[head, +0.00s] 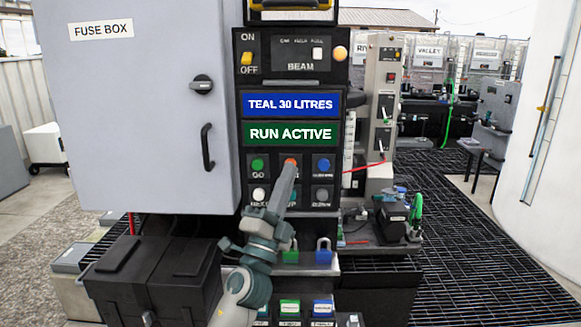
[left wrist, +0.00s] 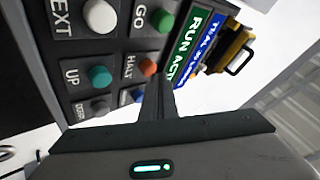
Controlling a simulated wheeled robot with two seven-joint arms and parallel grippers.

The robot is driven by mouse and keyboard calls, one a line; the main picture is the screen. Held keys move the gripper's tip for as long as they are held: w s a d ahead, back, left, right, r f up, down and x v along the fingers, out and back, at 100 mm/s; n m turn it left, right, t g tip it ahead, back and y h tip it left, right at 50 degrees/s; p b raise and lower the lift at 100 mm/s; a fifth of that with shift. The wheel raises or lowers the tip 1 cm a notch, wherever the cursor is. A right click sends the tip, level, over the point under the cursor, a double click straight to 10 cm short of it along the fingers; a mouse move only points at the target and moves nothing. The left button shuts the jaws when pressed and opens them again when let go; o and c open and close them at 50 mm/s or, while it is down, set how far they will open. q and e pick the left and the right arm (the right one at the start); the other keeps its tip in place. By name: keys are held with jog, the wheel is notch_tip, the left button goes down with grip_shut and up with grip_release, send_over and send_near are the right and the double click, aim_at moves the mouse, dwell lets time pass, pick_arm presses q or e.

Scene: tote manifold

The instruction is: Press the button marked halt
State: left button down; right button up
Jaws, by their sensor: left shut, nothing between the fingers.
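The halt button (left wrist: 148,67) is a round orange button with the word HALT beside it in the left wrist view. In the head view only the top of the orange button (head: 291,160) shows above my fingertips. My left gripper (head: 289,167) is shut and empty, its fingers pointing at the panel over the halt button's place. In the left wrist view the left gripper's fingertips (left wrist: 157,82) are close beside the orange button. I cannot tell whether they touch it.
Around it are the green GO button (head: 257,165), a blue button (head: 323,165), the white NEXT button (head: 258,194), the teal UP button (left wrist: 100,76) and a grey button (head: 321,194). A screen (head: 290,134) above reads RUN ACTIVE. The fuse box (head: 130,150) stands left.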

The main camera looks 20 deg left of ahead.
pick_arm(q)
jog(key=shift+w+a, duration=0.15)
jog(key=shift+w, duration=0.4)
dwell(1.1)
jog(key=shift+s, duration=0.15)
jog(key=shift+s+d, duration=0.25)
jog(key=shift+s, duration=0.55)
jog(key=shift+s, duration=0.1)
jog(key=shift+s+d+p, duration=0.25)
jog(key=shift+s+p, duration=0.05)
jog(key=shift+s, duration=0.5)
jog(key=shift+s+d+p, duration=0.25)
jog(key=shift+s+p, duration=0.05)
jog(key=shift+s, duration=0.45)
jog(key=shift+s+d+p, duration=0.25)
jog(key=shift+s+p, duration=0.05)
jog(key=shift+s, duration=0.5)
